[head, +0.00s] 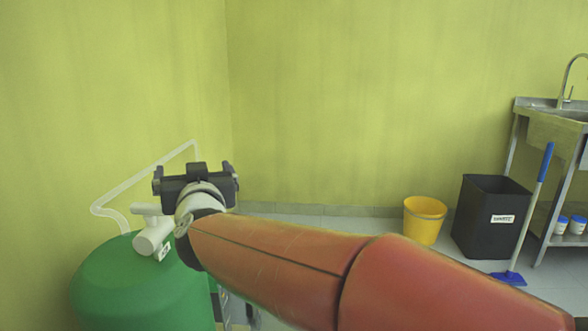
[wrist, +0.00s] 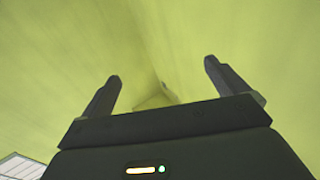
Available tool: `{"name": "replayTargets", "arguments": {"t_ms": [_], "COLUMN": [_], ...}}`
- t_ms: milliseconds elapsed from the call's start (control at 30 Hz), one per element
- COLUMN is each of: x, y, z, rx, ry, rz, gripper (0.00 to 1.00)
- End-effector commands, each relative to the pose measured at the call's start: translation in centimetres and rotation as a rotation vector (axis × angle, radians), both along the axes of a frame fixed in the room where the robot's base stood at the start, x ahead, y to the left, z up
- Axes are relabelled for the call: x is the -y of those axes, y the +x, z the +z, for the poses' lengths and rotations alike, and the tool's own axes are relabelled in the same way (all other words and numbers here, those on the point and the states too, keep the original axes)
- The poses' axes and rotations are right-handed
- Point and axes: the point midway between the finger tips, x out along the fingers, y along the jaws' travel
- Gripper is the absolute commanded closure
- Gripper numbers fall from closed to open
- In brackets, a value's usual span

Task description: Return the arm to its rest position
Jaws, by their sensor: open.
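My arm reaches from the lower right across the head view, and my gripper (head: 195,170) is at its far end, seen against the yellow-green wall. In the head view it appears just above the green tank (head: 140,285) and close to the tank's white valve (head: 153,236). In the wrist view my gripper (wrist: 162,88) has its two fingers wide apart with nothing between them. Beyond the fingers only the wall corner shows. Part of the tank is hidden behind my arm.
A clear bent tube (head: 150,176) rises behind my gripper. A yellow bucket (head: 424,220), a black bin (head: 490,218) and a blue-handled mop (head: 533,205) stand on the floor at right. A metal sink table (head: 553,125) is at the far right. The wall's middle is clear.

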Motion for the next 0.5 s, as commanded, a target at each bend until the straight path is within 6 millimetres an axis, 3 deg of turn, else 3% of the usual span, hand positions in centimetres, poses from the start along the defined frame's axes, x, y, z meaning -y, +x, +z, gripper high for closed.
{"name": "replayTargets", "arguments": {"t_ms": [33,167,367,500], "x": [2.5,8.0,17.1,23.0], "y": [-0.5,-2.4,-7.4,-11.9], "z": [-0.2,-2.9,-9.4,-14.0], "rx": [-0.029,-0.162,-0.449,-0.658], "ry": [-0.023,-0.099,-0.204,-0.249], "rz": [0.024,0.078,0.049,-0.03], "gripper": [0.02,0.02,0.02,0.02]}}
